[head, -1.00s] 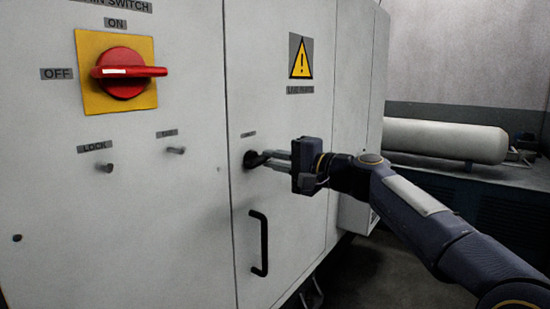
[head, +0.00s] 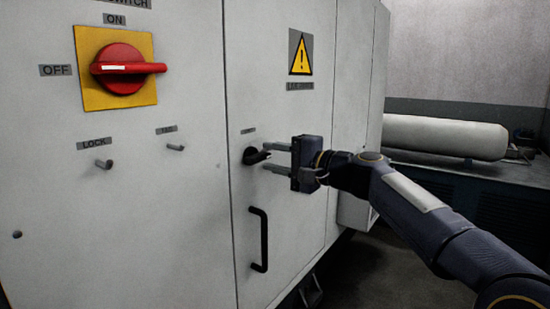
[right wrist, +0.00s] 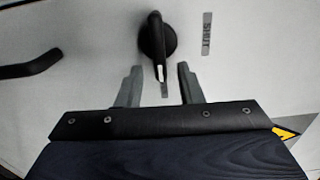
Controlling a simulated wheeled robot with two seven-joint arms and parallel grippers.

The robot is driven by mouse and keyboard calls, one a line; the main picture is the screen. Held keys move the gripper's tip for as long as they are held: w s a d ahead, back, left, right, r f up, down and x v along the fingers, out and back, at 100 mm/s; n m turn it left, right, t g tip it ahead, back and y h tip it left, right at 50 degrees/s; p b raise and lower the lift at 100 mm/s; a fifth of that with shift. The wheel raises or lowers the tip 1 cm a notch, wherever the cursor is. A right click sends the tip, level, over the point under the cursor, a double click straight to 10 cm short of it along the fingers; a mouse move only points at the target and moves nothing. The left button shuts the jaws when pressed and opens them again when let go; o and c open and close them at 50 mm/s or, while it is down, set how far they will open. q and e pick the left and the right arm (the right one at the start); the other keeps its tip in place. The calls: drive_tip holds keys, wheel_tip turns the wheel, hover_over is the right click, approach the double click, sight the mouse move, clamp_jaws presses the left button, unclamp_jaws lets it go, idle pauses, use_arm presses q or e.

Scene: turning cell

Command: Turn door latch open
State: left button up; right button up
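The door latch (head: 254,156) is a small black knob with a lever on the grey cabinet door, above the black door handle. In the right wrist view the latch (right wrist: 157,40) has its lever pointing down toward my fingers, with a pale mark at its tip. My right gripper (head: 268,158) is open in front of the latch. Its two fingers are apart, with the lever's tip in line with the gap between them, and neither finger visibly touches it. In the right wrist view the gripper (right wrist: 160,80) shows no object held. My left gripper is not in view.
The black door handle (head: 258,240) sticks out below the latch. A red main switch (head: 122,68) on a yellow plate and two pegs, one labelled LOCK (head: 103,164), are to the left. A grey cylinder (head: 445,137) lies on a bench at the right.

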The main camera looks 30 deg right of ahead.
drive_tip(key=v, duration=0.8)
drive_tip(key=shift+b, duration=0.4)
drive_tip(key=shift+w, duration=0.1)
drive_tip(key=s+a+f+n+g+p, duration=0.6)
drive_tip(key=s+a+f+g+p, duration=0.15)
drive_tip(key=s+a+f, duration=0.45)
drive_tip(key=s+a+f+n+g+h+p, duration=0.3)
drive_tip(key=s+a+f+n+p, duration=0.1)
drive_tip(key=s+f, duration=0.6)
drive_tip(key=shift+a+f+n, duration=0.4)
drive_tip(key=shift+a+n, duration=0.2)
drive_tip(key=shift+n, duration=0.4)
drive_tip(key=shift+s+g, duration=0.1)
drive_tip(key=shift+g, duration=0.15)
drive_tip(key=shift+c, duration=0.2)
